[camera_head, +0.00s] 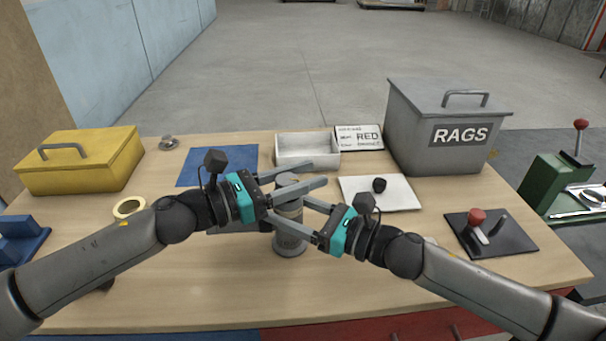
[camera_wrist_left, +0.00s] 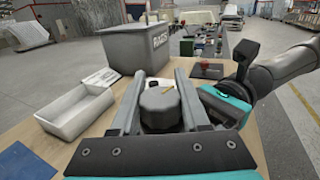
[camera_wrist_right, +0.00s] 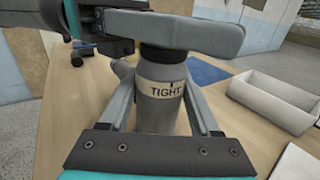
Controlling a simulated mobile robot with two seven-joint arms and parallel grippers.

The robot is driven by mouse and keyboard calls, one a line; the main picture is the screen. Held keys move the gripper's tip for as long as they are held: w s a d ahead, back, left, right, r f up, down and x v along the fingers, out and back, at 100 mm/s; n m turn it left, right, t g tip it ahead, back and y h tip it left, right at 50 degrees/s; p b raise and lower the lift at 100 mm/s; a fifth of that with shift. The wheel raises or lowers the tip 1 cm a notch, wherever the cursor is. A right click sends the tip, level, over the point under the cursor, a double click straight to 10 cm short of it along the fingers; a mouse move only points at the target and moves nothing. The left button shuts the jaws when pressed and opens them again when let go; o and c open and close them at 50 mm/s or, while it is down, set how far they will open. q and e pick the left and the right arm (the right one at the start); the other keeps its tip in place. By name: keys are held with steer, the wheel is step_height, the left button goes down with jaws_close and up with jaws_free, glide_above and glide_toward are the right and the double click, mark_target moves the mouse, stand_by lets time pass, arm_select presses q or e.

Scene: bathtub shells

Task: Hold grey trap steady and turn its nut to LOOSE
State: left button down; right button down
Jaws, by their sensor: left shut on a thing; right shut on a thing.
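The grey trap (camera_head: 289,238) stands upright on the wooden table, between my two grippers. Its band with the word TIGHT and a dark mark shows in the right wrist view (camera_wrist_right: 160,90). The faceted grey nut (camera_wrist_left: 160,104) on top shows in the left wrist view, with a short yellowish line on it. My left gripper (camera_head: 289,187) is shut on the nut, one finger on each side. My right gripper (camera_head: 290,222) is shut on the trap's body below the band. The fingers hide part of the trap in the head view.
A white open tray (camera_head: 308,164) and a sign reading RED (camera_head: 360,138) stand behind. A grey RAGS bin (camera_head: 440,158) is at the back right. A white board with a black knob (camera_head: 402,196), a black plate with a red knob (camera_head: 510,241) and a yellow toolbox (camera_head: 85,178) lie around.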

arm_select(q)
steer(key=m+g, duration=0.3)
steer(key=g, duration=0.2)
steer(key=s+m+g, duration=0.1)
steer(key=m+g, duration=0.2)
steer(key=g, duration=0.2)
steer(key=s+m+g, duration=0.1)
steer(key=m+g, duration=0.2)
steer(key=g, duration=0.1)
steer(key=shift+s+m+g, duration=0.15)
steer(key=shift+m+g, duration=0.25)
steer(key=shift+s+a+m+g+y, duration=0.1)
steer(key=shift+s+m+g+y, duration=0.15)
steer(key=shift+g+y, duration=0.2)
steer(key=shift+c, duration=1.9)
jaws_free()
step_height(320, 180, up, 10)
